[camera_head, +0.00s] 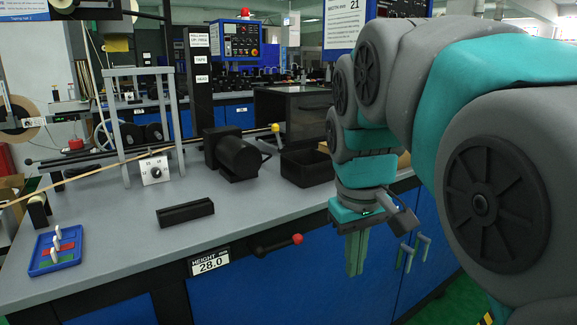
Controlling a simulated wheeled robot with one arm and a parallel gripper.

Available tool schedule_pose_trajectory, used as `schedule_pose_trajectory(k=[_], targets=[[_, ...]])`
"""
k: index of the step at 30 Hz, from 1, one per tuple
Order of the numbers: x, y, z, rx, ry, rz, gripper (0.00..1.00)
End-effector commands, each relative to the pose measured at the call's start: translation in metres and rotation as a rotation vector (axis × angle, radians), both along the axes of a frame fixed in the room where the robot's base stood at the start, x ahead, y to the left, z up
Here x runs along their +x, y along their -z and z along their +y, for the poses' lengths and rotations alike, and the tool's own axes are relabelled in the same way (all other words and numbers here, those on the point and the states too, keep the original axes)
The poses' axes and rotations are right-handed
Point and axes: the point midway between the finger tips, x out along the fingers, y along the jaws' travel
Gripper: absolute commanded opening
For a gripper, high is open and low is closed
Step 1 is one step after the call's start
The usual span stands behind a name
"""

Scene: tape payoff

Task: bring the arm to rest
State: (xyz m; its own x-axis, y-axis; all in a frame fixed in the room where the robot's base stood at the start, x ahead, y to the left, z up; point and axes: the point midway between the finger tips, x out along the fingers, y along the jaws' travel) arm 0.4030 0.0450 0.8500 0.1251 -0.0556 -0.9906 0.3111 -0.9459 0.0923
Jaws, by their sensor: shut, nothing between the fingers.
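My gripper (356,252) hangs pointing down in front of the bench's front edge, over the blue cabinet doors. Its two green fingers are together and nothing shows between them. My grey and teal arm fills the right side of the view and bends down to the gripper from above. The gripper is apart from the bench and from everything on it.
The grey bench (120,235) holds a blue tray (56,262), a black block (185,212), a black motor (234,156) and an open black bin (306,168). A red-knobbed lever (278,246) sticks out at the front edge, left of my gripper. Cabinet handles (413,253) stand close right.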

Motion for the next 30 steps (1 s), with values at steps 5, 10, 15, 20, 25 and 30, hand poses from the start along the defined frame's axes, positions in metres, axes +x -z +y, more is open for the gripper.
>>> schedule_pose_trajectory(k=[5,10,15,20,25,30], targets=[[-0.047,0.053,-0.022,0.018,0.097,0.075,0.0],[-0.097,0.104,-0.036,0.031,0.182,0.144,0.0],[-0.151,0.153,-0.043,0.043,0.258,0.209,0.0],[-0.189,0.185,-0.045,0.048,0.305,0.252,0.0],[-0.207,0.2,-0.045,0.05,0.327,0.27,0.0],[-0.208,0.202,-0.045,0.05,0.329,0.272,0.0]])
